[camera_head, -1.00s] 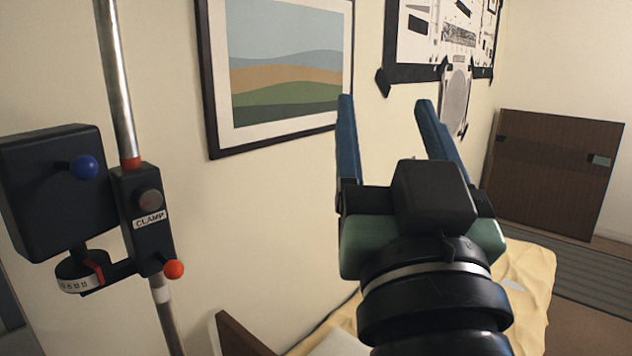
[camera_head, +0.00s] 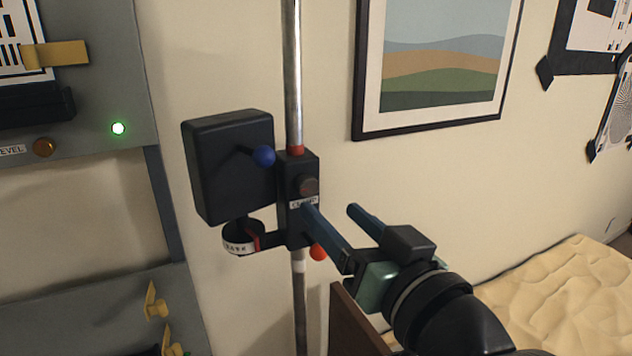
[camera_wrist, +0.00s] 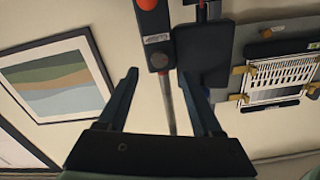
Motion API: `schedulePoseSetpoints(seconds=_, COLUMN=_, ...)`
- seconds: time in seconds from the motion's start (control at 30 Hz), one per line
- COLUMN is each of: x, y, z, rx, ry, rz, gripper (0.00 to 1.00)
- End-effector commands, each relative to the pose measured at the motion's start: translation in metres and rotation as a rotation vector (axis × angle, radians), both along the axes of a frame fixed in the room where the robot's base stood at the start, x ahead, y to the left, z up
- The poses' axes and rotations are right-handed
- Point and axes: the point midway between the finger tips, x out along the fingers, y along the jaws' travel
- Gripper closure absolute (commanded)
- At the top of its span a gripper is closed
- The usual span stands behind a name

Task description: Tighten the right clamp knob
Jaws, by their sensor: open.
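A black clamp block (camera_head: 296,228) with a CLAMP label sits on a vertical metal pole (camera_head: 293,75). An orange ball (camera_head: 318,252) is at the block's lower right. My gripper (camera_head: 330,210) is open and empty. In the head view, one finger overlaps the block just below the knob; I cannot tell if it touches. The wrist view is upside down; there the knob (camera_wrist: 160,62) appears between the fingertips of my gripper (camera_wrist: 158,74), apart from both.
A black box (camera_head: 228,170) with a blue ball (camera_head: 263,156) and a white-marked dial (camera_head: 240,238) sit left of the clamp. A grey panel (camera_head: 95,150) with a green light stands further left. A framed picture (camera_head: 440,65) hangs right. A draped yellow cloth (camera_head: 570,290) lies lower right.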

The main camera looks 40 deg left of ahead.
Motion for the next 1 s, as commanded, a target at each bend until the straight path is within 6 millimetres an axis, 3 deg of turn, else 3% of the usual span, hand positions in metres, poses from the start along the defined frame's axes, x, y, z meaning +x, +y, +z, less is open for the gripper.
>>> schedulePoseSetpoints(seconds=0.1, x=0.009, y=0.024, z=0.003, rx=0.000, ry=0.002, rz=0.003, gripper=0.33)
schedulePoseSetpoints(seconds=0.3, x=0.020, y=0.051, z=0.003, rx=0.000, ry=0.000, rz=0.001, gripper=0.33)
schedulePoseSetpoints(seconds=0.73, x=0.025, y=0.061, z=0.000, rx=0.000, ry=-0.002, rz=-0.002, gripper=0.33)
schedulePoseSetpoints(seconds=0.77, x=0.025, y=0.061, z=0.000, rx=0.000, ry=-0.002, rz=-0.002, gripper=0.35)
schedulePoseSetpoints(seconds=1.0, x=0.025, y=0.060, z=0.000, rx=0.000, ry=-0.001, rz=-0.002, gripper=0.78)
